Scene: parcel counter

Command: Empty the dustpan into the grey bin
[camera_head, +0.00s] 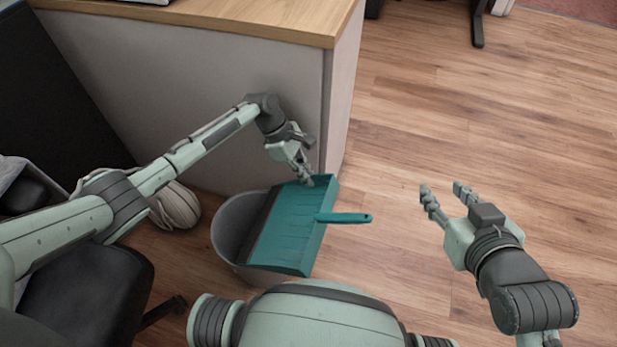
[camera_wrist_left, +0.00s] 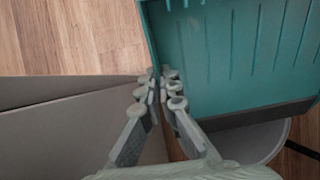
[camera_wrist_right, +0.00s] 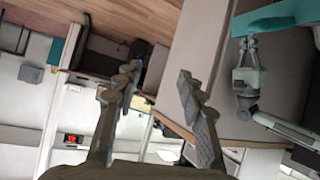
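The teal dustpan (camera_head: 292,225) is over the grey bin (camera_head: 228,225), its dark lip toward the bin and its handle (camera_head: 345,218) pointing right. The pan looks tilted; I see no debris on its visible surface. My left gripper (camera_head: 309,181) is shut on the pan's far side wall, and the left wrist view shows the fingertips (camera_wrist_left: 160,88) pinching that edge of the pan (camera_wrist_left: 230,50). The bin's rim (camera_wrist_left: 278,150) shows below the lip; the bin's inside is mostly hidden. My right gripper (camera_head: 447,193) is open and empty, right of the handle.
A counter with a wooden top (camera_head: 260,20) and grey panel stands just behind the bin and my left arm. A black chair (camera_head: 95,290) is at the lower left, with a pale striped round thing (camera_head: 175,205) behind it. The wooden floor (camera_head: 480,120) to the right is clear.

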